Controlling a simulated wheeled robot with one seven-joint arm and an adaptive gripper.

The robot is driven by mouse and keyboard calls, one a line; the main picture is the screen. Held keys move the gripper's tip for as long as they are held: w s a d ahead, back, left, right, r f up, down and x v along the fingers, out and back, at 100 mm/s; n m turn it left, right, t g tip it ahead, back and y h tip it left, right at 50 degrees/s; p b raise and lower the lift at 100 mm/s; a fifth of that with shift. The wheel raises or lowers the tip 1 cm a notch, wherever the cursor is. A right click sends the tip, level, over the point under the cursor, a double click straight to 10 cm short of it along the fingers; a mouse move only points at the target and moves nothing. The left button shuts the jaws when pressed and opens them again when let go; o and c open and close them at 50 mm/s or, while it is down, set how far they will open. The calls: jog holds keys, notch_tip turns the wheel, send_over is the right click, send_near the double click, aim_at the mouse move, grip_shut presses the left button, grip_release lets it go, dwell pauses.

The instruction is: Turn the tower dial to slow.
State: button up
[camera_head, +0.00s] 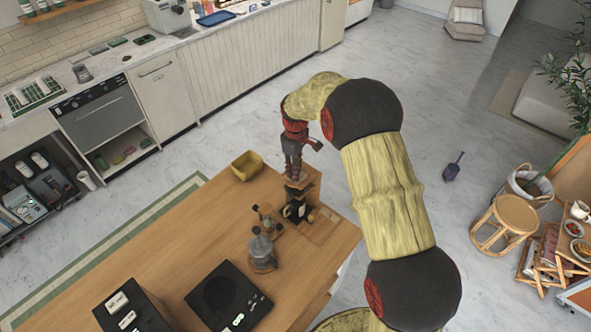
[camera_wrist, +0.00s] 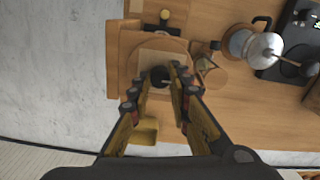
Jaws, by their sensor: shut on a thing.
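The tower (camera_head: 302,185) stands near the far right corner of the wooden counter, with a wooden top and a dark lower part. In the wrist view I look down on its wooden plates (camera_wrist: 122,50). The black dial (camera_wrist: 159,76) shows as a dark round knob between my fingertips. My gripper (camera_wrist: 160,73) points down over the tower and is shut on the dial. In the head view my gripper (camera_head: 294,172) hangs just above the tower and covers the dial. The dial's markings and setting cannot be read.
A yellow bin (camera_head: 246,165) stands on the counter left of the tower. The counter (camera_head: 190,235) between bin and hob is clear.

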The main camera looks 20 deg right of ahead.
grip_shut()
jog(key=shift+m, duration=0.3)
jog(key=m+b, duration=0.2)
jog(key=m, duration=0.3)
jog(key=m+b, duration=0.1)
jog(key=m, duration=0.5)
dwell(0.5)
jog(key=o, duration=0.8)
grip_release()
jog(key=shift+r, duration=0.1)
